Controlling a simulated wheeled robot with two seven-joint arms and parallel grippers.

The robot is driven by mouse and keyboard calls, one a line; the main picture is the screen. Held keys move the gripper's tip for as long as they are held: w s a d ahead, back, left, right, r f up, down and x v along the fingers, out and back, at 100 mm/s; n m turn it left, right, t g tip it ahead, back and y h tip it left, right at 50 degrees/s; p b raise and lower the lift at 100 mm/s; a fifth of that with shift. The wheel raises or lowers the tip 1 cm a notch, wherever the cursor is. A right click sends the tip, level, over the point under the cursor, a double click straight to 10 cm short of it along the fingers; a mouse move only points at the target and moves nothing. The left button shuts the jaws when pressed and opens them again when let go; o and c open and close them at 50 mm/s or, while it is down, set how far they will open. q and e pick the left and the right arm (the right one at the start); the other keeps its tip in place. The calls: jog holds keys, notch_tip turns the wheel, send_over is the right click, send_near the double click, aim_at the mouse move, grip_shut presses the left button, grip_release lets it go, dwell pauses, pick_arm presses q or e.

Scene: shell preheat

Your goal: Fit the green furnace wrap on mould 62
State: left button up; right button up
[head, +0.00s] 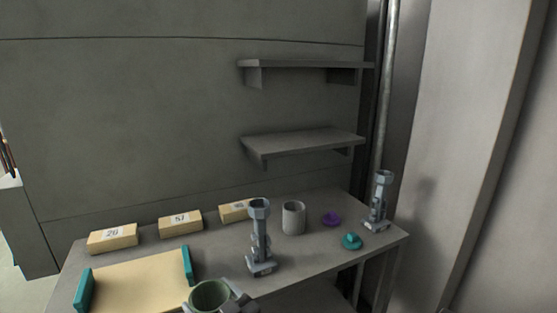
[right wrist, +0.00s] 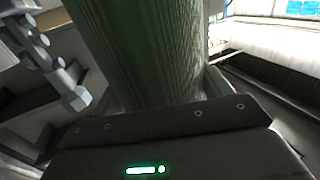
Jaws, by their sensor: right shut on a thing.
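The green furnace wrap (head: 208,295) is a hollow cylinder, open at the top, at the bottom edge of the head view. My right gripper (head: 238,303) is shut on its right side. In the right wrist view the ribbed green wrap (right wrist: 140,50) rises in front of my gripper. A blue-grey mould-like piece with a cupped top (head: 260,238) stands upright on the table, behind and right of the wrap and apart from it. A similar piece (head: 379,203) stands at the right end. I cannot read 62 on either. My left gripper is out of view.
Numbered beige blocks (head: 112,238) line the back; the rightmost number is unclear. A beige tray with teal ends (head: 188,265) lies front left. A grey cup (head: 293,218), a purple piece (head: 332,219) and a teal piece (head: 352,241) stand right. Two empty shelves (head: 305,144) hang above.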

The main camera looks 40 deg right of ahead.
jog(key=shift+d+r, duration=0.15)
jog(key=shift+r, duration=0.05)
pick_arm(q)
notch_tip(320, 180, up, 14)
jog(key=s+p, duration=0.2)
jog(key=p, duration=1.2)
pick_arm(e)
notch_tip(320, 180, up, 24)
jog(key=m+g+h, duration=0.1)
jog(key=m+h, duration=0.3)
jog(key=h, duration=0.2)
send_over(263, 240)
jog(key=w, duration=0.2)
jog(key=shift+d+f+b, duration=0.2)
jog(key=shift+f+b, duration=0.65)
jog(key=shift+f, duration=1.9)
jog(key=shift+d+f+b, duration=0.15)
jog(key=shift+f+b, duration=0.7)
jog(key=shift+f, duration=1.85)
pick_arm(q)
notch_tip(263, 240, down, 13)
jog(key=b, duration=0.9)
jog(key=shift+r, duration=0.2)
pick_arm(e)
jog(key=shift+f, duration=7.9)
